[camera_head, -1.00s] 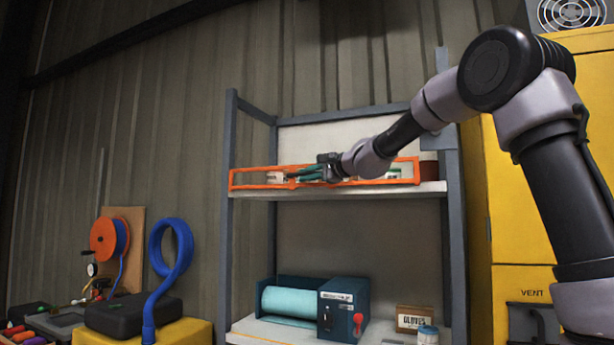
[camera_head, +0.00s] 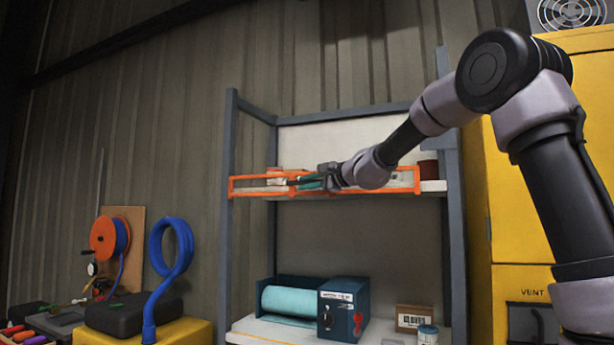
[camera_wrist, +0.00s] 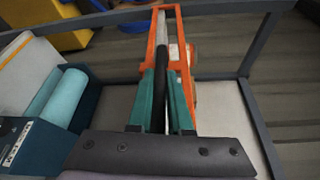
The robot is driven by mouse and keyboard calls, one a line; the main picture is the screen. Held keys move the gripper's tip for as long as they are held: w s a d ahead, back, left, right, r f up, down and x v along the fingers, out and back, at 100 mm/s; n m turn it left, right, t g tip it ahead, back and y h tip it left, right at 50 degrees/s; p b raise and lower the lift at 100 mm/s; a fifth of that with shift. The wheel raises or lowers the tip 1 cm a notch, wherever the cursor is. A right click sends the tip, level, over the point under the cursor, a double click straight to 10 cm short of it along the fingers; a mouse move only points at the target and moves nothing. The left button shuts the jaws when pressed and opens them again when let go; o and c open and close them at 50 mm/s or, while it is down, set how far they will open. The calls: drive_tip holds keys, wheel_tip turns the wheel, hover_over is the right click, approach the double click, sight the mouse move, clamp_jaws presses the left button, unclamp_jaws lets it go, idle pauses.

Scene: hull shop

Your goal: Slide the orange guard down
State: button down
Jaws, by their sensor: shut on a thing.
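The orange guard (camera_head: 417,181) is a long open frame across the front of the upper shelf of a grey rack. In the head view its lower rail runs along the shelf's front edge, and its middle is partly hidden by my arm. My gripper (camera_head: 303,182) is at the guard's middle, its green fingers pointing left along it. In the wrist view the guard (camera_wrist: 152,47) stretches away ahead of the fingers. There my gripper (camera_wrist: 168,80) is closed around a dark bar lying along the guard; the exact contact is hard to see.
Small items and a dark red can (camera_head: 428,168) stand on the upper shelf (camera_head: 433,188). The lower shelf holds a blue box with a teal roll (camera_head: 290,300), a box (camera_head: 413,318) and a jar (camera_head: 428,334). A yellow cabinet (camera_head: 505,220) stands close on the right.

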wheel_tip(320, 180, down, 7)
drive_tip(key=c, duration=0.8)
unclamp_jaws()
drive_tip(key=shift+f, duration=0.1)
drive_tip(key=shift+c, duration=0.2)
drive_tip(key=shift+d, duration=0.15)
drive_tip(key=v, duration=1)
drive_tip(key=shift+s+d, duration=0.2)
drive_tip(key=shift+s, duration=0.05)
